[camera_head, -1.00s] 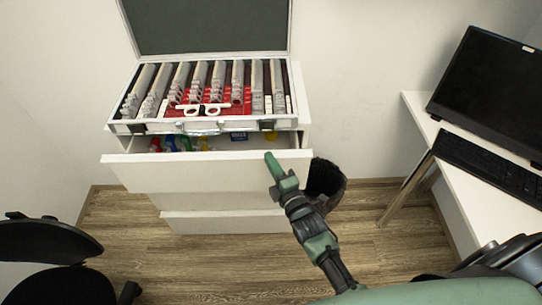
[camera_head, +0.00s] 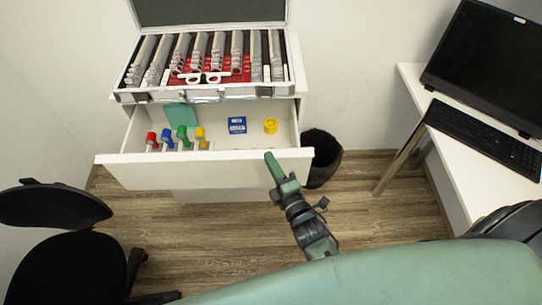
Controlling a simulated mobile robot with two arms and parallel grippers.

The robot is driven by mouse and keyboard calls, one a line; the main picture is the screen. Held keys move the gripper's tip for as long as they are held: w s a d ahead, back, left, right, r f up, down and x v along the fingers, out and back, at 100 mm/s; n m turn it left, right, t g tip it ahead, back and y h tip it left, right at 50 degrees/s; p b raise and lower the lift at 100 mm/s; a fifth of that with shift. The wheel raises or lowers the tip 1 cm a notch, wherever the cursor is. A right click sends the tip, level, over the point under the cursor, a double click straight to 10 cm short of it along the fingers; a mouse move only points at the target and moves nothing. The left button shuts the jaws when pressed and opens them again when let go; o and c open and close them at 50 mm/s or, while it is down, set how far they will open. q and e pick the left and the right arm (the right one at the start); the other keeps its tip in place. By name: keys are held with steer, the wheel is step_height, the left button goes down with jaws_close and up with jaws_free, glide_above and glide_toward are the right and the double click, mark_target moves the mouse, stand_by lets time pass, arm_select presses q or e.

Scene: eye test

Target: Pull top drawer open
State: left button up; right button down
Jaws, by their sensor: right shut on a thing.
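The white top drawer (camera_head: 140,172) of the cabinet is pulled well out. Inside it are several items with red, blue, green and yellow tops, a blue box (camera_head: 237,125), a yellow round item (camera_head: 270,126) and a green piece (camera_head: 181,116) at the back. My right gripper (camera_head: 272,160) is at the top edge of the drawer front, near its right end, shut on that front. The inner finger is hidden behind the front. My left gripper is not in view.
An open case (camera_head: 125,97) of trial lenses stands on the cabinet. A black bin (camera_head: 322,160) stands right of the drawer. A black chair (camera_head: 60,255) is at lower left. A white desk (camera_head: 411,77) with monitor (camera_head: 490,60) and keyboard (camera_head: 485,138) is at right.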

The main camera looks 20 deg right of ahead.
stand_by(0.3)
steer(key=c, duration=1.5)
jaws_free()
steer(key=shift+c, duration=0.2)
steer(key=s+b, duration=0.1)
steer(key=s, duration=0.7)
steer(key=shift+d, duration=0.45)
